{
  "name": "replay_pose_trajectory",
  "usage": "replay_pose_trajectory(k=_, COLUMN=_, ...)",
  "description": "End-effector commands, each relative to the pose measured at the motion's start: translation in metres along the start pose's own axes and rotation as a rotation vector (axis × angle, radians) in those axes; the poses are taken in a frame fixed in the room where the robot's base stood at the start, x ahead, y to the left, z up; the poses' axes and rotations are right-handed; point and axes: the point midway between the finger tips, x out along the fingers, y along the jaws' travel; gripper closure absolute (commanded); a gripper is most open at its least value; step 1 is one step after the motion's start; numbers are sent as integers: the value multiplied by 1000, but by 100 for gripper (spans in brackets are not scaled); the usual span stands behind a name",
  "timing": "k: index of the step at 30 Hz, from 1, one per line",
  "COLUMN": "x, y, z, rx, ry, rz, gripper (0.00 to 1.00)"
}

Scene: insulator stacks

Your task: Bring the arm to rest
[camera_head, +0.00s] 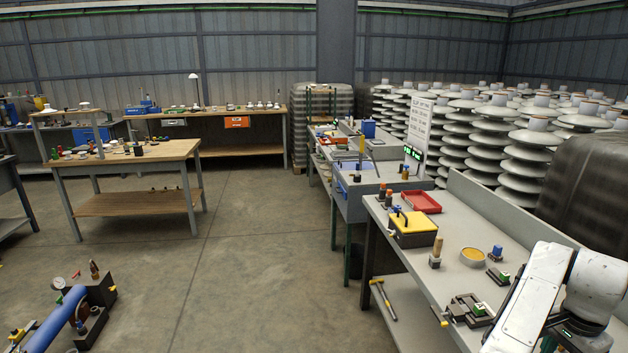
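My white arm (540,290) shows at the lower right corner, bent over the front end of the near grey workbench (490,225). One link slants down and left out of the picture, and another lies at the right edge. My gripper is not in view, so its fingers and anything in them cannot be seen.
The near bench carries a red tray (421,202), a yellow-topped box (412,228), a yellow round dish (473,256) and a dark clamp-like fixture (468,310) close to my arm. Insulator stacks (520,165) stand behind. A blue cylinder device (55,320) lies lower left. The middle floor is clear.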

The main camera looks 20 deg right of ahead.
Motion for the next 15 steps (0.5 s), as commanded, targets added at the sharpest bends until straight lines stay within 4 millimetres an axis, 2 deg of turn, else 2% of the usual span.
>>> replay_pose_trajectory(k=3, x=15, y=14, z=6, rx=-132, ry=101, rz=22, gripper=47)
replay_pose_trajectory(k=8, x=31, y=24, z=26, rx=-353, ry=205, rz=31, gripper=47)
replay_pose_trajectory(k=15, x=58, y=37, z=78, rx=-715, ry=281, rz=30, gripper=47)
